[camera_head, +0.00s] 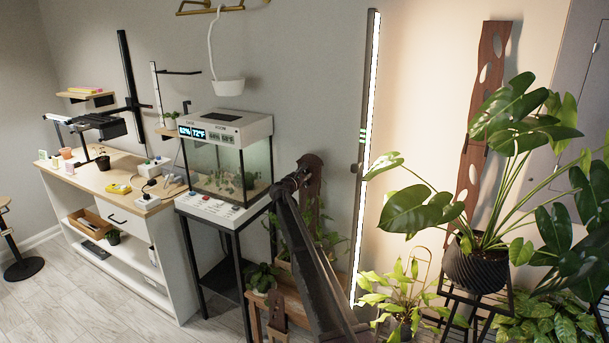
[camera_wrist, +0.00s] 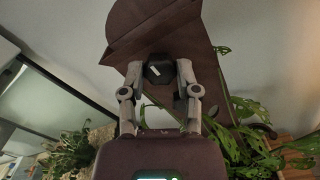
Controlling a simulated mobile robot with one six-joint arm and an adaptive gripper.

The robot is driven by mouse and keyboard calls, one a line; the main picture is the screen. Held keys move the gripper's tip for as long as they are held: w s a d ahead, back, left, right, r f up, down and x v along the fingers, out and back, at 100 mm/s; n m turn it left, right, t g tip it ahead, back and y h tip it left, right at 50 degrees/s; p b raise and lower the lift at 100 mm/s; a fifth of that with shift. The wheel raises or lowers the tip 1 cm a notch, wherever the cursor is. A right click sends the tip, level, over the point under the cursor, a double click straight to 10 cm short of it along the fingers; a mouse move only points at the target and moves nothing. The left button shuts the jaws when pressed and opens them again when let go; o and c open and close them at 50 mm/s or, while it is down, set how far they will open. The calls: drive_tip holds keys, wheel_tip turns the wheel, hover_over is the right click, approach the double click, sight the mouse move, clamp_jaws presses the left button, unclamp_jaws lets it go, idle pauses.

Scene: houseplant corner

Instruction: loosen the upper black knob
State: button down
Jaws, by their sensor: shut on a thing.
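A black knob (camera_wrist: 160,73) with a short white mark sits in front of a brown board (camera_wrist: 160,30) in the wrist view. My gripper (camera_wrist: 159,76) has one grey finger on each side of the knob and is shut on it. In the head view my dark arm runs up from the bottom edge, and my gripper (camera_head: 297,177) is at the upper part of a brown upright board (camera_head: 314,188). The knob cannot be made out there. No second knob is clear in either view.
A glass terrarium (camera_head: 230,168) on a black stand is left of my arm. A lit light bar (camera_head: 368,150) stands to its right. Leafy plants crowd the right, including one in a black ribbed pot (camera_head: 476,268). Leaves (camera_wrist: 262,140) lie close right of my gripper.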

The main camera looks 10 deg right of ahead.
drive_tip(key=shift+c, duration=1.7)
unclamp_jaws()
drive_tip(key=shift+w+d, duration=0.1)
drive_tip(key=v, duration=1.2)
drive_tip(key=s+d+f+m+g+y+p, duration=0.1)
drive_tip(key=s+d+f+m+g, duration=0.2)
drive_tip(key=s, duration=0.5)
drive_tip(key=s+d+f+m+g+p, duration=0.2)
drive_tip(key=s+d+m+g, duration=0.1)
drive_tip(key=s+d+m, duration=0.4)
drive_tip(key=s+d+f+m+g+y+p, duration=0.1)
drive_tip(key=s+d+f+m+g, duration=0.15)
drive_tip(key=s, duration=0.55)
drive_tip(key=s+a+m+g+y+p, duration=0.1)
drive_tip(key=s+m+g+y, duration=0.1)
drive_tip(key=s, duration=0.7)
drive_tip(key=s+a+f+m+g+y+p, duration=0.1)
drive_tip(key=s+m, duration=0.4)
drive_tip(key=s, duration=0.5)
drive_tip(key=s+a+f+m+g+y+p, duration=0.1)
drive_tip(key=s+a+m+g+y+p, duration=0.1)
drive_tip(key=s+y, duration=0.3)
drive_tip(key=s+m+g, duration=0.1)
drive_tip(key=s, duration=0.3)
drive_tip(key=shift+s+a+y+p, duration=0.2)
drive_tip(key=shift+a+y+p, duration=0.1)
drive_tip(key=shift+a+p, duration=0.1)
